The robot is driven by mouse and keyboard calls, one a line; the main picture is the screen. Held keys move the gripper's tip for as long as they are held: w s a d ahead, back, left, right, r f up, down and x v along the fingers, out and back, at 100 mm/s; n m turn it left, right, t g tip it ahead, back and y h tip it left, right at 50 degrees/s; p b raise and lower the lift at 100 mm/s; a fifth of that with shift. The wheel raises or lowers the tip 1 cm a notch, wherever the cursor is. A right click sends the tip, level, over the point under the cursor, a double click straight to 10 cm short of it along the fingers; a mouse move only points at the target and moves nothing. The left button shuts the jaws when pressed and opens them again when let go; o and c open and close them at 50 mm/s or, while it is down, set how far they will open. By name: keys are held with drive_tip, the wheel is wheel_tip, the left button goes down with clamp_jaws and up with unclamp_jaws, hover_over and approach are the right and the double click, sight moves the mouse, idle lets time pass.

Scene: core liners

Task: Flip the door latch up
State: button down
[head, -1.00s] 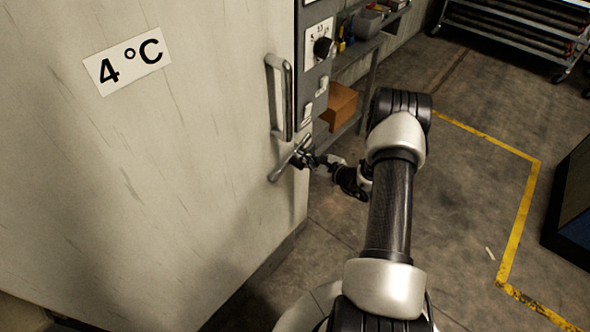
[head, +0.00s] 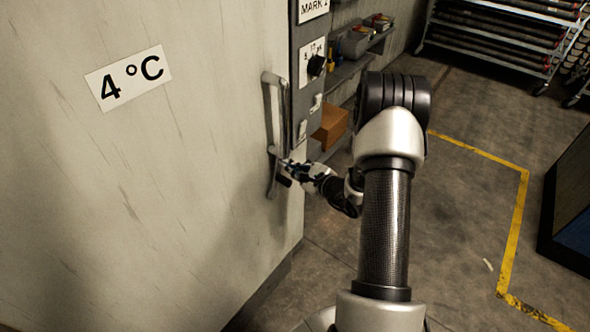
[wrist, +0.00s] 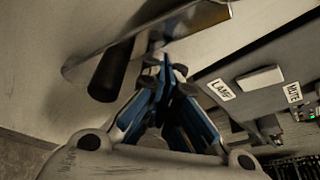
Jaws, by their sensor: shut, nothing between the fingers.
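The pale cold-room door carries a long upright grey handle (head: 270,105). The metal door latch (head: 272,184) is at the lower end of the handle, close to upright, partly hidden by my gripper. My gripper (head: 287,168) is at the latch from the right, its fingers closed with nothing between them. In the wrist view the blue-sided fingers (wrist: 163,70) come together beside the metal bar (wrist: 150,35) and a dark cylindrical grip (wrist: 108,70). The fingertips overlap the bar's edge there; whether they touch it I cannot tell.
A grey control panel (head: 308,95) with a knob and switches stands right of the door edge. Its labels show in the wrist view (wrist: 221,90). Behind are shelves with a cardboard box (head: 333,125) and a rack (head: 500,40).

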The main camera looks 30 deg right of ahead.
drive_tip(key=shift+s+a+r, duration=0.2)
drive_tip(key=shift+a+r, duration=0.05)
drive_tip(key=shift+a, duration=0.3)
drive_tip(key=shift+s+a+r, duration=0.2)
drive_tip(key=shift+a+r, duration=0.05)
drive_tip(key=shift+a, duration=0.25)
drive_tip(key=shift+a, duration=0.1)
drive_tip(key=d+b, duration=0.2)
drive_tip(key=d, duration=0.2)
drive_tip(key=s+p, duration=0.2)
drive_tip(key=s, duration=0.6)
drive_tip(key=shift+s, duration=0.35)
drive_tip(key=shift+d, duration=0.1)
